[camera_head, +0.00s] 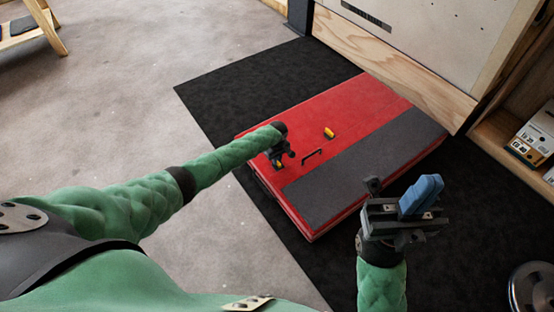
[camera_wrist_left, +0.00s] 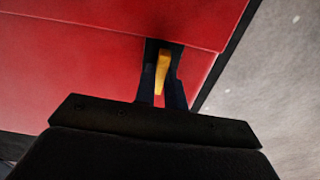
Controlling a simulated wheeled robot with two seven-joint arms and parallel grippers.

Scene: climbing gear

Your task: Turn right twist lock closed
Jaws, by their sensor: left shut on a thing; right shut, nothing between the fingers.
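A red case (camera_head: 350,100) with a dark grey band lies flat on a black mat. One yellow twist lock (camera_head: 328,132) shows uncovered on its top. My left gripper (camera_head: 279,160) is down at the case's left part, shut on another yellow twist lock. In the left wrist view this gripped twist lock (camera_wrist_left: 162,70) sits between the fingers, its long side running nearly up and down the picture, by the case's seam and edge. My fingers partly hide it. My right gripper (camera_head: 422,194), with blue fingers, is shut and empty, raised at the lower right, apart from the case.
A dark handle (camera_head: 312,156) stands on the case between the two locks. The black mat (camera_head: 240,80) surrounds the case. A wooden-edged panel (camera_head: 400,70) stands behind it, and a shelf with boxes (camera_head: 535,135) is at right. Bare concrete floor lies to the left.

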